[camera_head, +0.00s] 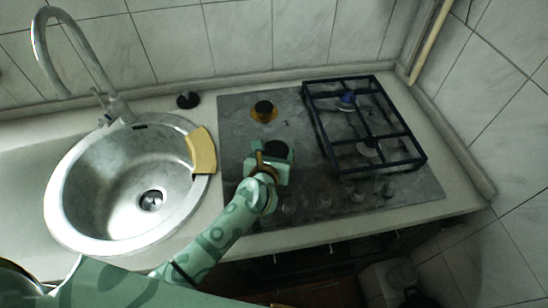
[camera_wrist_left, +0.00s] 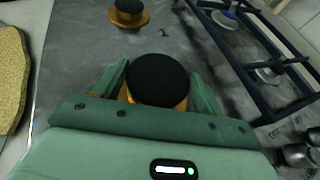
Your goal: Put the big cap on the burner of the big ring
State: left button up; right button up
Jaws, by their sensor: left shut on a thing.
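The big cap (camera_wrist_left: 158,80), a black disc, is between the two fingers of my left gripper (camera_wrist_left: 163,88), which is shut on it. It also shows in the head view (camera_head: 277,149), at the front left of the hob. The brass burner of the big ring (camera_wrist_left: 181,104) shows as a golden edge below the cap; my fingers and the cap hide most of it. I cannot tell whether the cap touches the burner or hangs just above it. My left gripper (camera_head: 272,160) comes in from the front. My right gripper is not in view.
A smaller brass burner with a black cap (camera_head: 264,108) is behind. A dark grate (camera_head: 318,125) covers the hob's right side. Knobs (camera_head: 323,201) line the front. A black round piece (camera_head: 188,100) lies on the counter. A yellow sponge (camera_head: 202,150) is by the sink (camera_head: 75,222).

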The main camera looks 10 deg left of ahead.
pick_arm(q)
jog(key=shift+f, duration=0.7)
jog(key=shift+f, duration=0.15)
jog(key=o, duration=1.1)
jog(key=shift+c, duration=0.2)
jog(key=shift+s+r, duration=0.2)
jog(key=shift+r, duration=0.05)
jog(key=p+v, duration=0.2)
jog(key=v, duration=0.9)
jog(key=shift+s+r, duration=0.15)
jog(key=shift+s, duration=0.15)
